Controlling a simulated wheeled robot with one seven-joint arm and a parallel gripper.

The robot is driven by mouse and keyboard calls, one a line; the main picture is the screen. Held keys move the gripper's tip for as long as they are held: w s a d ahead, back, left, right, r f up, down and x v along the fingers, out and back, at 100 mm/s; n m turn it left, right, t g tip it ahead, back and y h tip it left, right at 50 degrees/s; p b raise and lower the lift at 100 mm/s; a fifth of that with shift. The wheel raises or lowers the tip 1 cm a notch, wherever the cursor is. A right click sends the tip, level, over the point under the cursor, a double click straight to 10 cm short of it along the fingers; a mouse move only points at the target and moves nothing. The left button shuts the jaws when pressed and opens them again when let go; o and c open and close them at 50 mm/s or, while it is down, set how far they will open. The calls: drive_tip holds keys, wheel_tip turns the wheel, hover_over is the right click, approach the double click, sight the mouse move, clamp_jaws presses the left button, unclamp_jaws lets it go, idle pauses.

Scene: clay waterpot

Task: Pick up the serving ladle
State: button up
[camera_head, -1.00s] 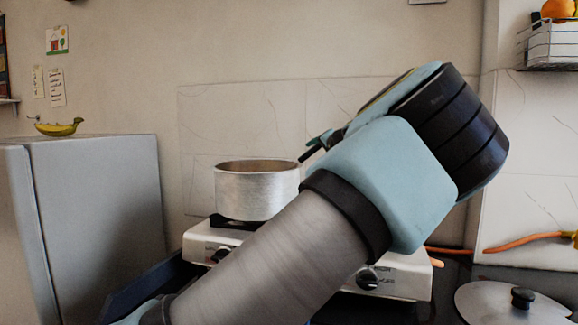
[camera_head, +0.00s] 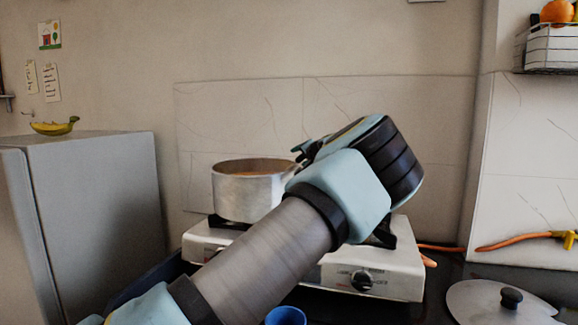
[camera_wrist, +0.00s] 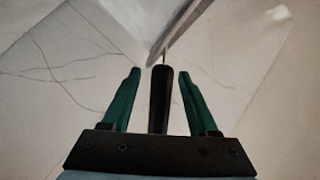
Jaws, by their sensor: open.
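The serving ladle is not clearly seen in the head view. In the wrist view a slim black handle (camera_wrist: 160,100), apparently the ladle's, stands between my fingers with a thin piece at its tip; no bowl of a ladle shows. My gripper (camera_wrist: 158,74) is open, with one green finger on each side of the handle and a gap on both sides. In the head view my gripper (camera_head: 303,150) is by the upper right rim of the metal pot (camera_head: 245,195), mostly hidden by my wrist.
The pot stands on a white stove (camera_head: 370,277). A metal lid (camera_head: 480,305) lies on the dark counter at right, with an orange hose (camera_head: 515,241) behind. A blue cup (camera_head: 287,317) is at the bottom. A grey fridge (camera_head: 100,220) stands left. A tiled wall is behind.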

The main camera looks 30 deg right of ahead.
drive_tip(key=shift+c, duration=0.3)
clamp_jaws()
drive_tip(key=shift+r, duration=0.15)
idle(0.3)
wheel_tip(320, 180, up, 10)
drive_tip(key=b, duration=0.1)
drive_tip(key=shift+b, duration=0.3)
